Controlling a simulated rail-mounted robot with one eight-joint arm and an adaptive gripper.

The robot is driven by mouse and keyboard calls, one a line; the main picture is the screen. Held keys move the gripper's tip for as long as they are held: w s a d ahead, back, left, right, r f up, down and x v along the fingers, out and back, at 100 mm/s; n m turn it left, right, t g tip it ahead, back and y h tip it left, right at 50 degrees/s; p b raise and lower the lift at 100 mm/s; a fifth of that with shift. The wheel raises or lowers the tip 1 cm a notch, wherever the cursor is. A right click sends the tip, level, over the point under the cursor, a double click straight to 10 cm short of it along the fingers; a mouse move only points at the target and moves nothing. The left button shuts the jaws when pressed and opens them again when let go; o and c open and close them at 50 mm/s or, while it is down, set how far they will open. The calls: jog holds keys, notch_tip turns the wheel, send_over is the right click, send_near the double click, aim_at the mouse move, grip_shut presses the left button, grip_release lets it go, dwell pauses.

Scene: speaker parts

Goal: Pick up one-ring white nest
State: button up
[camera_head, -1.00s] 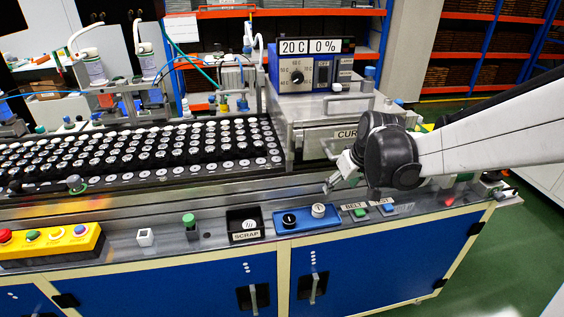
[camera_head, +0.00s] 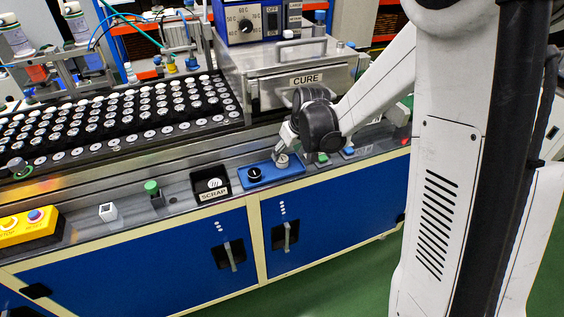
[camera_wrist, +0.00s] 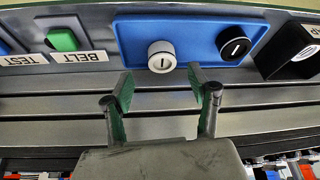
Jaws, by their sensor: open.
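The one-ring white nest (camera_wrist: 161,56) is a small white cylinder with a single mark on top. It sits on the right part of the blue tray (camera_head: 262,184) in the head view, close under my gripper and partly covered by it. In the wrist view it stands on the blue tray (camera_wrist: 135,36), just beyond my fingertips. My gripper (camera_wrist: 166,88) is open and empty, with its two fingers on either side of the line to the white nest. A black nest (camera_wrist: 235,48) with a single mark sits beside it on the same tray.
The black SCRAP bin (camera_head: 211,184) stands left of the tray. The BELT green button (camera_wrist: 63,40) and TEST button lie on the other side. A metal rail (camera_wrist: 150,103) runs along the bench. The CURE oven (camera_head: 300,80) rises behind, and a full rack (camera_head: 120,118) stands back left.

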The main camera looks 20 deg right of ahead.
aim_at(282, 158)
jog(key=shift+x, duration=2.65)
jog(key=shift+a, duration=0.2)
jog(key=shift+c, duration=0.5)
jog(key=c, duration=1.1)
